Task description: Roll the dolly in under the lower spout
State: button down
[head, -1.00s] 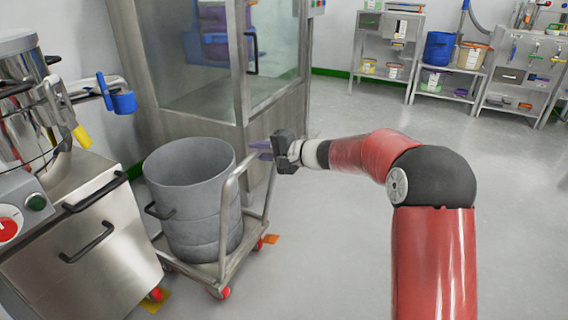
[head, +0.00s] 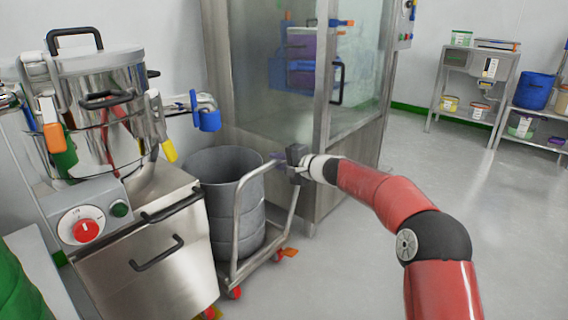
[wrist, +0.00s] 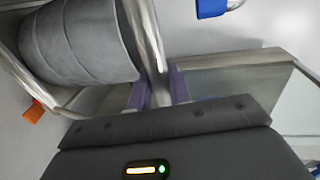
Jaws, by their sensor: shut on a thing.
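The dolly (head: 240,207) is a low metal cart with a tubular push handle and red wheels. It carries a grey drum (head: 222,220), which also shows in the wrist view (wrist: 75,45). My gripper (head: 279,160) is shut on the top bar of the handle; in the wrist view its purple fingers (wrist: 160,88) straddle the handle tube (wrist: 150,40). A metal side pipe with a blue end (head: 208,120) sticks out from the steel mixer (head: 100,100), above the drum's far left side. I cannot tell whether this is the lower spout.
The mixer's steel cabinet (head: 150,265) stands close on the dolly's left and hides part of the drum. A glass-walled booth (head: 270,95) stands behind. Shelves with tubs (head: 470,85) are at the back right. The floor (head: 400,160) on the right is clear.

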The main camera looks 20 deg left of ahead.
jog(key=shift+a+r, duration=0.1)
jog(key=shift+a, duration=0.1)
jog(key=c, duration=1.3)
grip_release()
jog(key=shift+a, duration=0.15)
jog(key=shift+c, duration=0.2)
jog(key=shift+w, duration=0.1)
jog(key=shift+d, duration=0.45)
jog(key=b+v, duration=0.1)
jog(key=v, duration=0.6)
